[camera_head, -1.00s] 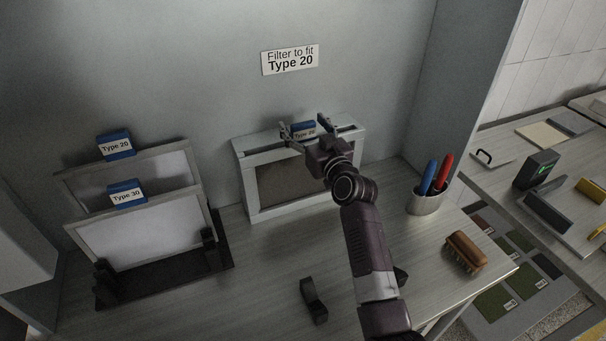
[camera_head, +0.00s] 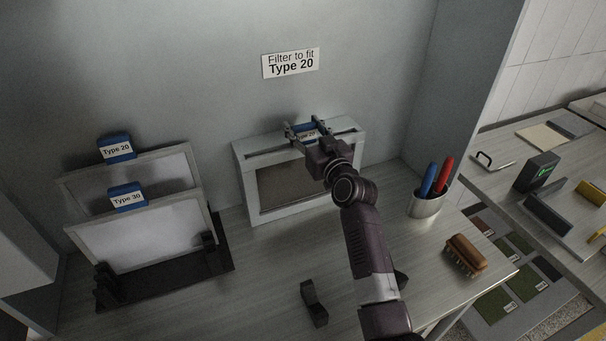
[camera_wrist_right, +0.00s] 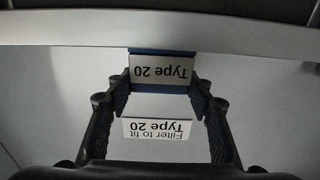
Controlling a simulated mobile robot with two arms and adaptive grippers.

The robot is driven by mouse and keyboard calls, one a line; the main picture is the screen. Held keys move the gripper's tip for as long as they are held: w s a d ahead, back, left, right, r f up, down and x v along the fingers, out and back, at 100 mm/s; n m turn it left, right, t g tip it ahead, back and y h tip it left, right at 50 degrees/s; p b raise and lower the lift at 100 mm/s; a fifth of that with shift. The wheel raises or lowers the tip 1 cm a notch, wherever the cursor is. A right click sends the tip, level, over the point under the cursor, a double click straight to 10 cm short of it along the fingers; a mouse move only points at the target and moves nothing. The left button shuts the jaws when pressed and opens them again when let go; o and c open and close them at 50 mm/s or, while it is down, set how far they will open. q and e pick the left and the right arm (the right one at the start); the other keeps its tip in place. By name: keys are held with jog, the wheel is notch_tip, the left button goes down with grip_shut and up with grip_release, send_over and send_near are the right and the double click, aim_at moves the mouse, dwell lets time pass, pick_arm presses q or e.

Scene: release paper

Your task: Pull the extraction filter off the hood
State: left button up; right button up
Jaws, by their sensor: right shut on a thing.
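The hood (camera_head: 241,180) is a pale box frame standing on the worktop against the wall. The extraction filter sits in it, its dark grey face (camera_head: 285,187) showing through the front opening. Its blue tab with a "Type 20" label (camera_head: 306,131) stands at the top slot. My right gripper (camera_head: 307,127) is shut on this tab, one finger at each side. In the right wrist view, the tab (camera_wrist_right: 163,72) shows between the fingertips, its label upside down. My left gripper is not in view.
A black rack (camera_head: 165,287) at left holds two pale framed filters, tabbed "Type 20" (camera_head: 117,149) and "Type 30" (camera_head: 127,197). A wall sign (camera_head: 291,63) reads "Filter to fit Type 20". A pen cup (camera_head: 425,204), a brush (camera_head: 465,255) and a dark block (camera_head: 314,303) stand on the worktop.

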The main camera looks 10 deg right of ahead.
jog(key=shift+r+p, duration=1.9)
jog(key=shift+r, duration=0.55)
jog(key=shift+r+p, duration=0.95)
jog(key=shift+r, duration=0.05)
jog(key=shift+r+p, duration=1.05)
jog(key=shift+r, duration=0.15)
jog(key=shift+r+p, duration=0.65)
jog(key=shift+r, duration=1.65)
notch_tip(320, 180, up, 7)
jog(key=shift+r, duration=0.15)
